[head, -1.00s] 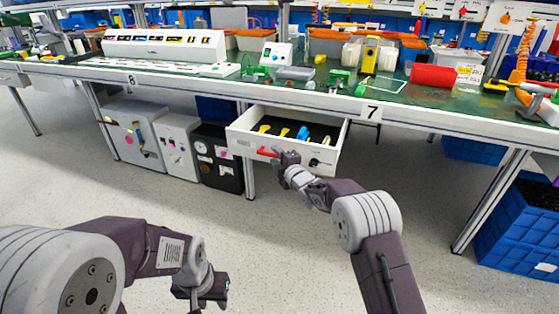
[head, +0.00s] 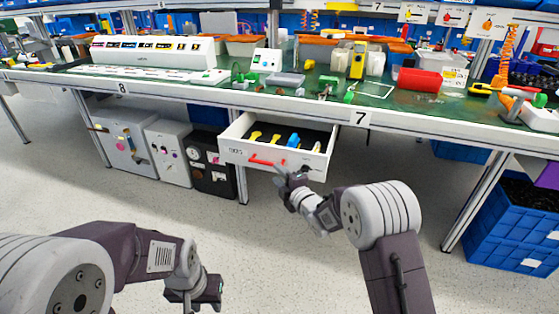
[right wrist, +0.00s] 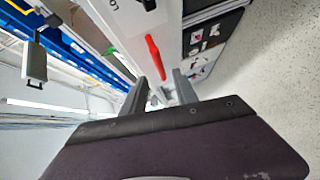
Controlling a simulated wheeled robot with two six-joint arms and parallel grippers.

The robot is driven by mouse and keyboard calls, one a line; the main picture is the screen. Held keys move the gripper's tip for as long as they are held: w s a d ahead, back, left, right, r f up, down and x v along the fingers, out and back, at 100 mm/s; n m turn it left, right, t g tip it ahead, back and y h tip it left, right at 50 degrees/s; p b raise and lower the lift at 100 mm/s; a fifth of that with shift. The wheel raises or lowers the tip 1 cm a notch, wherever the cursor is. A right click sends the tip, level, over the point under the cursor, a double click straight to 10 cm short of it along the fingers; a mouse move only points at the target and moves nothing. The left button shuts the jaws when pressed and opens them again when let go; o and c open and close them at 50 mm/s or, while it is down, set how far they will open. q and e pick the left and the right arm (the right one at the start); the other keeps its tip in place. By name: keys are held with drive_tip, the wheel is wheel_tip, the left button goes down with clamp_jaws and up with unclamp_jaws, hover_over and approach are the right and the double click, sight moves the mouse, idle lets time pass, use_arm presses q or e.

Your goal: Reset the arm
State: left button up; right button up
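My right gripper (head: 283,174) is in front of the open drawer's front (head: 240,156), just below and right of its red handle (head: 266,162). In the right wrist view, the two fingers of the right gripper (right wrist: 168,92) stand apart with nothing held between them. The red handle (right wrist: 155,57) lies beyond the fingertips there, apart from them. A small dark knob (head: 305,168) sits on the drawer front, right of the handle. My left gripper (head: 207,291) hangs low at the left over the floor, far from the drawer; its finger gap is too unclear to judge.
The drawer hangs under the workbench (head: 300,108) and holds yellow, blue and black tools. Grey cabinets (head: 125,140) and a black one (head: 207,163) stand left of it. A blue crate (head: 510,225) stands at the right. The floor in front is clear.

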drive_tip(key=d+r+t, duration=0.1)
drive_tip(key=d+r, duration=0.3)
drive_tip(key=r, duration=0.4)
drive_tip(key=s+d+f+m+g+h, duration=0.1)
drive_tip(key=s+d+m+h, duration=0.45)
drive_tip(key=d, duration=0.35)
drive_tip(key=s+d+f+m+g+h+p, duration=0.1)
drive_tip(key=s+d+f+m+g, duration=0.1)
drive_tip(key=s+f+m+g, duration=0.6)
drive_tip(key=s+d+f+m+g, duration=0.1)
drive_tip(key=s+d+f+m, duration=0.15)
drive_tip(key=s, duration=0.95)
drive_tip(key=s+d+f+m+g+h+p, duration=0.1)
drive_tip(key=s+f+m+g, duration=0.45)
drive_tip(key=s, duration=0.45)
wheel_tip(320, 180, up, 36)
drive_tip(key=t+p, duration=0.1)
drive_tip(key=p, duration=3.5)
drive_tip(key=shift+r+p, duration=0.2)
drive_tip(key=shift+p, duration=0.15)
